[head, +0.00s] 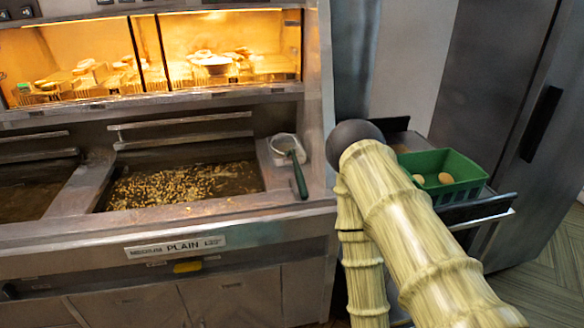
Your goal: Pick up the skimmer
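The skimmer (299,175) lies at the right end of the fryer in the head view. It has a dark green handle pointing toward the front edge and a round, pale head at the back. It rests on the metal ledge (268,170) beside the oil vat. My arm is bent to the right of the skimmer and apart from it in the picture. My gripper does not show, so its state cannot be seen.
An oil vat (180,186) full of small frying pieces lies left of the skimmer. A lit warming shelf (210,68) with food is above. A green basket (455,172) with round items stands right, partly behind my arm. A tall dark cabinet (500,90) stands beyond.

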